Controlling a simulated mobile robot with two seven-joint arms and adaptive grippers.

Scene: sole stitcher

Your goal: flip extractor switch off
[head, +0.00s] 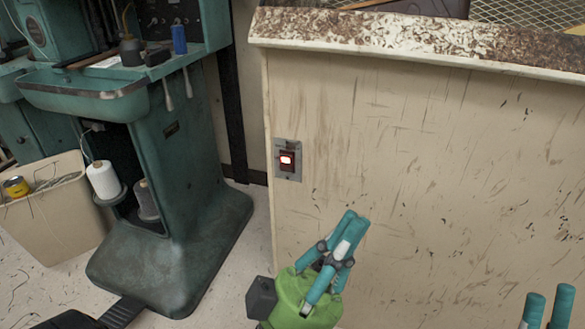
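The extractor switch (287,160) is a red rocker with a bright lit patch. It sits on a small grey plate (289,175) on the cream side panel, near its left edge. My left gripper (350,224), green with teal fingers, is below and to the right of the switch, apart from it. Its fingers are together, with nothing seen between them. My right gripper (547,303) shows only as two teal fingertips at the bottom right corner. The tips are apart, with nothing seen between them.
The scratched cream panel (430,170) has a worn, rusty-looking top edge (400,38) and mesh above. A green stitching machine (185,200) with thread cones (103,181) stands left. A cream bin (58,215) stands at far left. The space before the switch is clear.

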